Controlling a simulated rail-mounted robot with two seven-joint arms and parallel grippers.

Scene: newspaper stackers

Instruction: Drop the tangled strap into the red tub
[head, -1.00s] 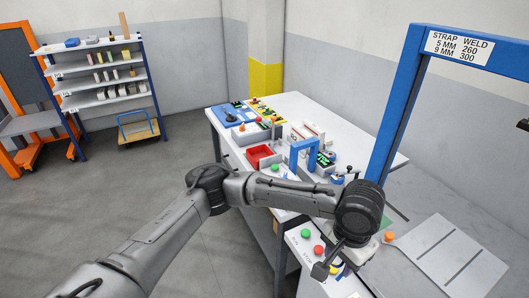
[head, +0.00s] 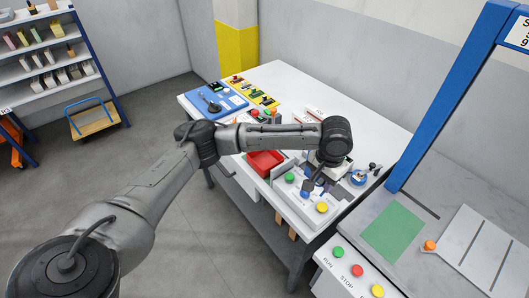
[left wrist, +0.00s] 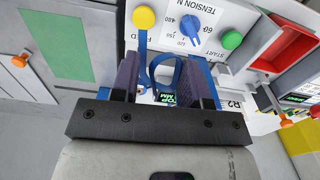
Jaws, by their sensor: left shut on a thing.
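The red tub (head: 265,162) stands on the white bench, left of my left wrist in the head view. Its inside looks empty there. It also shows at the upper right of the left wrist view (left wrist: 290,42). My left gripper (left wrist: 163,82) is shut on the tangled strap (left wrist: 164,66), a blue loop that shows between its dark fingers. The gripper hangs over the control panel beside the tub, with the strap apart from the tub. In the head view my wrist mostly hides the fingers and strap. My right gripper is out of view.
A panel with a green button (head: 290,178), a yellow button (head: 322,208) and a blue tension knob (left wrist: 190,27) lies under the gripper. A blue frame (head: 455,90) rises at the right.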

